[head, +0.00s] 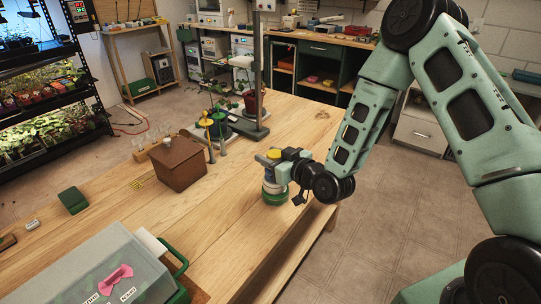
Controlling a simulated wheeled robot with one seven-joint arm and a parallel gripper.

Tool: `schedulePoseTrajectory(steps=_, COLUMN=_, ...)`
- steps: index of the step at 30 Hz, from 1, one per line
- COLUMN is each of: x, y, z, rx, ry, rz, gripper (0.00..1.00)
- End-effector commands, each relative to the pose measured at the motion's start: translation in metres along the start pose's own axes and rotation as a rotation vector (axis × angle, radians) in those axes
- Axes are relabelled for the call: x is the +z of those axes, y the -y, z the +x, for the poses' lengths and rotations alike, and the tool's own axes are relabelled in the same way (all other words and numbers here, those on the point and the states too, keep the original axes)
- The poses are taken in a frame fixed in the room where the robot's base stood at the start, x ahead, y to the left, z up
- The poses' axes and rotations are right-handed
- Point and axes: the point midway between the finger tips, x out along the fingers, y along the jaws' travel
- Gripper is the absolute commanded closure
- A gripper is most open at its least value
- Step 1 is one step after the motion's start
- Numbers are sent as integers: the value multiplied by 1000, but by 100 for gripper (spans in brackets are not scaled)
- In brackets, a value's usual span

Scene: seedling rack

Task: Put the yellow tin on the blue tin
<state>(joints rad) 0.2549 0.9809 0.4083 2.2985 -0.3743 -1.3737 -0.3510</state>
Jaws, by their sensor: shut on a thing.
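My gripper (270,161) reaches in from the right over the wooden table near its right edge. It is shut on a small yellow thing (273,153), which looks like the yellow tin; the jaws hide most of it. Directly below is a pale, bluish-white round body (270,179) with a green lower part (275,197) on the table. I cannot tell whether this stack includes the blue tin, nor whether the yellow tin touches what is under it. No other clearly blue tin shows on the table.
A brown box (178,165) and potted plants by a grey post stand further back. A grey case (98,268) with a pink item on its lid fills the near left. A green block (73,200) lies at left. The table (225,225) is clear in front of the gripper.

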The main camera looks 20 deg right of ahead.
Motion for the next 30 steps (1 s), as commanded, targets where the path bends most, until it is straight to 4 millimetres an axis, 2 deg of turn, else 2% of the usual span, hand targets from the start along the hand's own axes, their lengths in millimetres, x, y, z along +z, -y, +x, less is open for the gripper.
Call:
schedulePoseTrajectory(steps=10, x=4, y=0, z=1, rx=0, ry=-1, rz=0, gripper=82)
schedulePoseTrajectory(steps=11, x=3, y=0, z=0, rx=0, ry=0, rz=0, gripper=51)
schedulePoseTrajectory(steps=12, x=3, y=0, z=0, rx=0, ry=0, rz=0, gripper=40)
schedulePoseTrajectory(steps=13, x=3, y=0, z=0, rx=0, ry=0, rz=0, gripper=37)
schedulePoseTrajectory(steps=24, x=-3, y=0, z=0, rx=0, ry=0, rz=0, gripper=37)
schedulePoseTrajectory(steps=30, x=2, y=0, z=-32, rx=2, ry=2, rz=0, gripper=37)
